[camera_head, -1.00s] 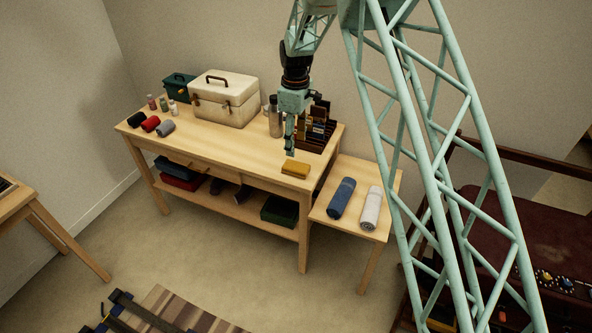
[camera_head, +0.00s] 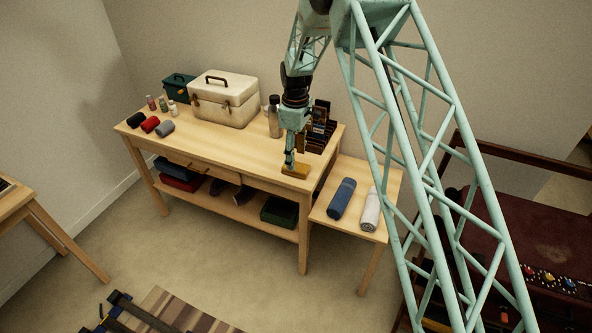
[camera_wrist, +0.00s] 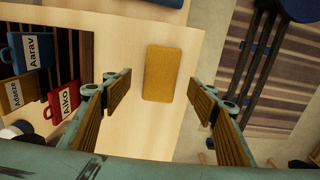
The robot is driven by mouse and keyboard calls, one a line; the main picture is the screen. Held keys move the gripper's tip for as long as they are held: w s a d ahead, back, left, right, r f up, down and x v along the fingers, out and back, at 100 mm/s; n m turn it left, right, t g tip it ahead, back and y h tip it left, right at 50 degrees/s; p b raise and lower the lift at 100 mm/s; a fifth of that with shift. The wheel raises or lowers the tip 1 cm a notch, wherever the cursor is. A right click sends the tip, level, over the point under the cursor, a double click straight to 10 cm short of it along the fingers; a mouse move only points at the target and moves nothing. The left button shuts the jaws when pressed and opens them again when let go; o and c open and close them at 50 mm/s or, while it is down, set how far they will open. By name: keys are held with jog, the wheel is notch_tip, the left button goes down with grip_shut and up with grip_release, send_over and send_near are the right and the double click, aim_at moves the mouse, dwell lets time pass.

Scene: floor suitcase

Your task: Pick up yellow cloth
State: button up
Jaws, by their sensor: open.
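The yellow cloth (camera_head: 296,170) is a small folded block lying flat near the front right corner of the wooden table (camera_head: 222,142). In the wrist view the yellow cloth (camera_wrist: 162,73) lies on the bare tabletop, beyond and between my fingers. My gripper (camera_head: 289,167) points down just above the cloth, at its left side in the head view. In the wrist view my gripper (camera_wrist: 162,90) is open and empty, with one finger to either side of the cloth's line. I cannot tell the exact gap between fingertips and cloth.
A bottle (camera_head: 274,118) and a cream toolbox (camera_head: 223,98) stand behind. A lower side table holds a blue roll (camera_head: 342,198) and a white roll (camera_head: 370,209).

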aim_at(296, 166)
jog(key=shift+f, duration=0.1)
jog(key=shift+f+b, duration=0.55)
jog(key=shift+f, duration=1.95)
jog(key=shift+d, duration=0.1)
jog(key=c, duration=0.9)
